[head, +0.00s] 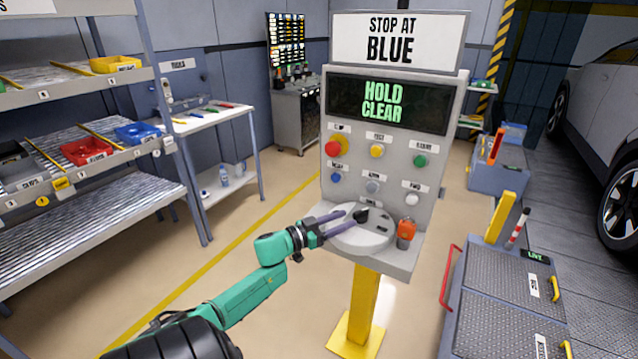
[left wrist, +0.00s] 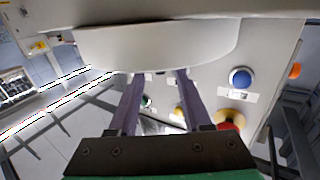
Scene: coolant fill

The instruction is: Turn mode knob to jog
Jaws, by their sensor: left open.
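The grey control stand (head: 450,110) holds a round pale dial plate (head: 350,241) on its sloping lower shelf. A small black knob (head: 361,215) sits on that plate, with small dark labels around it too small to read. My left gripper (head: 350,219) reaches in from the left, open, its two purple fingers over the plate with their tips close beside the knob. I cannot tell whether they touch it. In the left wrist view the open fingers (left wrist: 161,74) point at the pale plate (left wrist: 160,45); the knob is not visible there. My right gripper is not in view.
The screen (head: 383,101) reads HOLD CLEAR, under a STOP AT BLUE sign (head: 395,40). Red (head: 333,148), blue (head: 336,178) and other buttons are above the plate. An orange object (head: 406,229) stands right of it. Shelves (head: 100,140) are left; a grey cart (head: 505,300) is right.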

